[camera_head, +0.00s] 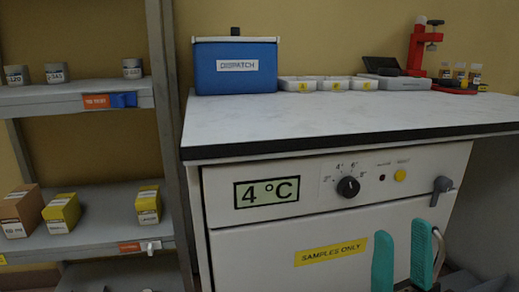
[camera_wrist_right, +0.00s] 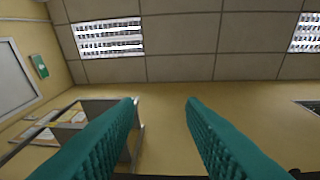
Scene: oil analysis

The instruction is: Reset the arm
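My right gripper (camera_head: 402,258) shows at the bottom right of the head view, in front of the white sample fridge (camera_head: 225,250). Its two teal fingers point up and stand apart with nothing between them. In the right wrist view the fingers (camera_wrist_right: 162,105) are also apart and empty, facing the ceiling and the beige wall. My left gripper does not show in either view.
A worktop (camera_head: 320,115) carries a blue dispatch box (camera_head: 236,80), several small white trays (camera_head: 333,84), a red stand (camera_head: 418,50) and small bottles (camera_head: 460,72). A shelf rack (camera_head: 95,205) with jars and boxes stands at the left. Ceiling lights (camera_wrist_right: 109,38) show above.

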